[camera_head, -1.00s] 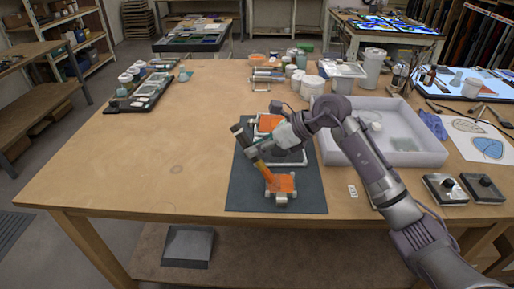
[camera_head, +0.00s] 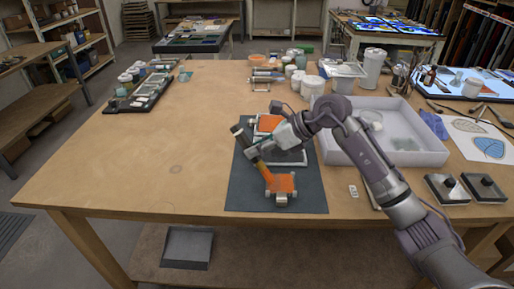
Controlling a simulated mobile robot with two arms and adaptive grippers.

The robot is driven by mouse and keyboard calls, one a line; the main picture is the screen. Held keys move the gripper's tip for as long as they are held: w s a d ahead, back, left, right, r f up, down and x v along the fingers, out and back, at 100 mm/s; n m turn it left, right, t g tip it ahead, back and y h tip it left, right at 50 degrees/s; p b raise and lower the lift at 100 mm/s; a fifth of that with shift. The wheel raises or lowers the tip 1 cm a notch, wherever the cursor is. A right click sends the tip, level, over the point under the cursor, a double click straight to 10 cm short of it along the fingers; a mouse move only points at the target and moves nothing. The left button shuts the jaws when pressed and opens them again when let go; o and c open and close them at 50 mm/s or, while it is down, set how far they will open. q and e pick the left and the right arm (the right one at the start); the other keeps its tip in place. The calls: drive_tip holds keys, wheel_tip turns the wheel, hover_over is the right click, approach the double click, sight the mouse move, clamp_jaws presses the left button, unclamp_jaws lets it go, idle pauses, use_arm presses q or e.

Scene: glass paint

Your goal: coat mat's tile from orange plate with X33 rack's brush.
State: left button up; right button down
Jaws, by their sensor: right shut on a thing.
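A dark grey mat (camera_head: 237,196) lies near the table's front edge. A small tile (camera_head: 281,184) with an orange face sits on the mat in a light holder. Behind it, an orange plate (camera_head: 267,123) is at the mat's far end, partly hidden by my gripper. My right gripper (camera_head: 254,151) is shut on a brush (camera_head: 240,134). The brush is tilted, its dark handle end up to the left, its lower end at the tile's far left edge. I cannot tell whether the bristles touch the tile. My left gripper is out of view.
A pale open tray (camera_head: 425,158) stands right of the mat. Two dark blocks with knobs (camera_head: 446,189) are at the right front. A rack with jars (camera_head: 140,95) is at the left back. Jars and pots (camera_head: 312,86) stand behind the mat.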

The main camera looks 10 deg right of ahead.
drive_tip(key=shift+f+b, duration=0.3)
idle(0.5)
drive_tip(key=shift+s+d+b, duration=0.15)
drive_tip(key=shift+s+d, duration=0.05)
drive_tip(key=shift+d, duration=0.3)
drive_tip(key=shift+s+d+b, duration=0.15)
drive_tip(key=shift+d, duration=0.35)
drive_tip(key=shift+r+p, duration=1.55)
drive_tip(key=shift+r, duration=1)
